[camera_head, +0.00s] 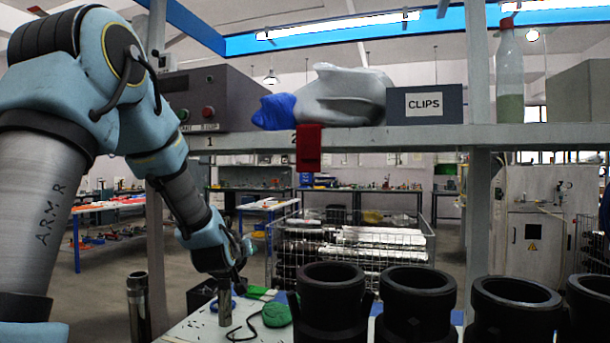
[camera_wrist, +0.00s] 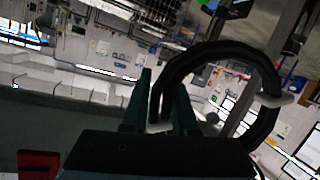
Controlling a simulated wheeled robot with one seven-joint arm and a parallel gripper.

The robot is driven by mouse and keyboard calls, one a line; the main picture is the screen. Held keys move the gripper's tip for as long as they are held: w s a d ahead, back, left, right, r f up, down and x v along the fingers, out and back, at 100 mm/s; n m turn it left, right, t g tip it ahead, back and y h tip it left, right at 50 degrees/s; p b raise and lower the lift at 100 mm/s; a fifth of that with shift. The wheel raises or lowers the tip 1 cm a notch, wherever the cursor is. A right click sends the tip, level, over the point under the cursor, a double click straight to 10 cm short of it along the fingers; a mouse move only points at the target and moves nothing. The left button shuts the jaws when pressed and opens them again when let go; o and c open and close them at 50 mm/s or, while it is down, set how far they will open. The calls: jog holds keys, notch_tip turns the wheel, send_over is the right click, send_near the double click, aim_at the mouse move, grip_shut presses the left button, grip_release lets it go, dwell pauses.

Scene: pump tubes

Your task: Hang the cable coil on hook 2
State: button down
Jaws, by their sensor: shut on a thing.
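The cable coil (camera_wrist: 272,115) is a thick black ring with a pale band on its right side in the wrist view. My gripper (camera_wrist: 160,95) is shut on the ring's left side, and the coil extends to the right of the dark green fingers. In the head view my gripper (camera_head: 238,275) is low over the bench, below the shelf; I cannot make out the coil clearly there. The shelf edge (camera_head: 370,139) carries the labels 1 and 2. A red item (camera_head: 309,148) hangs over the edge beside the 2, partly covering it. Hook 2 itself is not clearly visible.
Several black pipe fittings (camera_head: 417,300) line the bench front at right. The shelf holds a dark case (camera_head: 218,97), blue and grey items, a CLIPS box (camera_head: 425,104) and a bottle (camera_head: 509,75).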

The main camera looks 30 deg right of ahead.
jog(key=s+d+r+m+g+h+p, duration=0.1)
jog(key=s+d+r+m+h, duration=0.1)
jog(key=s+d+r, duration=0.6)
jog(key=s+d+r+m+g+h+p, duration=0.1)
jog(key=s+d+r+m+g, duration=0.2)
jog(key=r, duration=1)
jog(key=w+d+f+n+t+b, duration=0.1)
jog(key=w+d+f+b, duration=0.1)
jog(key=w+d+b, duration=0.2)
jog(key=shift+w+d, duration=1.2)
jog(key=shift+d, duration=0.3)
jog(key=shift+f, duration=0.1)
jog(key=c, duration=0.6)
grip_release()
jog(key=shift+a, duration=0.1)
